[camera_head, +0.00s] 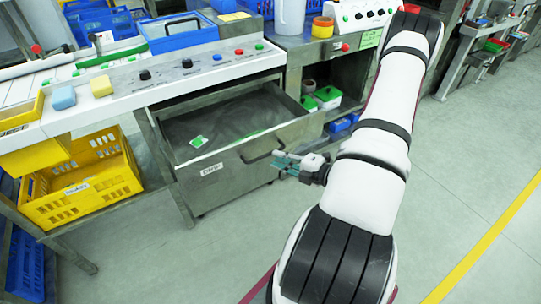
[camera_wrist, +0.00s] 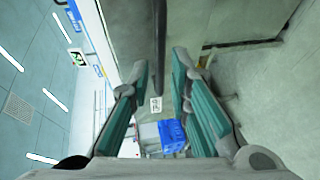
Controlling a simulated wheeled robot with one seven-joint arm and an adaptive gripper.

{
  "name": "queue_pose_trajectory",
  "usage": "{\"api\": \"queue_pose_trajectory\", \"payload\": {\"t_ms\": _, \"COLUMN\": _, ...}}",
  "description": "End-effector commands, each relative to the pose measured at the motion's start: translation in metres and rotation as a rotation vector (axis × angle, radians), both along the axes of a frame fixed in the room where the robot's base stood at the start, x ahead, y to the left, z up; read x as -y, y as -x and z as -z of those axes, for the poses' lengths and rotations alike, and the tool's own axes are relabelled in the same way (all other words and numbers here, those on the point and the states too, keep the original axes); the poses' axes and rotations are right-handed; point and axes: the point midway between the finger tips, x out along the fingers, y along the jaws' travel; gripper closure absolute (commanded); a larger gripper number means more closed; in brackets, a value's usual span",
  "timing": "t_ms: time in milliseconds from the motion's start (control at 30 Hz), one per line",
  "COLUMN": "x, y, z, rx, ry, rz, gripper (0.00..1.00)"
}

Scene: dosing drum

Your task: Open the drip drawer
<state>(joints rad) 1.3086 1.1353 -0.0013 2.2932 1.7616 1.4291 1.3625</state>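The drip drawer (camera_head: 235,158) is a grey metal drawer under the control counter, and it stands pulled well out in the head view. Its interior shows, with a small green-and-white item (camera_head: 198,141) inside. A white label (camera_head: 211,169) is on its front, and a dark bar handle (camera_head: 262,152) is at the front's right part. My gripper (camera_head: 284,162) is just beside the handle's right end. In the wrist view, the teal fingers of my gripper (camera_wrist: 160,98) are apart, with a dark bar (camera_wrist: 160,45) showing beyond and between them. I cannot tell whether they touch the handle.
A yellow crate (camera_head: 85,190) stands left of the drawer under the counter. Right of the drawer is an open shelf with green-lidded boxes (camera_head: 327,94) and blue bins (camera_head: 340,126). The grey floor in front of the drawer is clear.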

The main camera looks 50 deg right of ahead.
Motion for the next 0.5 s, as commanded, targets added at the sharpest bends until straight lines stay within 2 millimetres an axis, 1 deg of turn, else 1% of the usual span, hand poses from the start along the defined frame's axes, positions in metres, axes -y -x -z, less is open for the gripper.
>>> {"api": "queue_pose_trajectory", "payload": {"t_ms": 33, "x": 0.003, "y": 0.011, "z": -0.002, "rx": -0.001, "ry": 0.001, "rz": 0.005, "gripper": 0.82}}
{"api": "queue_pose_trajectory", "payload": {"t_ms": 200, "x": 0.006, "y": 0.042, "z": -0.008, "rx": 0.000, "ry": 0.000, "rz": 0.002, "gripper": 0.82}}
{"api": "queue_pose_trajectory", "payload": {"t_ms": 333, "x": 0.008, "y": 0.057, "z": -0.011, "rx": -0.001, "ry": 0.001, "rz": 0.002, "gripper": 0.82}}
{"api": "queue_pose_trajectory", "payload": {"t_ms": 500, "x": 0.008, "y": 0.066, "z": -0.013, "rx": 0.000, "ry": 0.000, "rz": 0.000, "gripper": 0.82}}
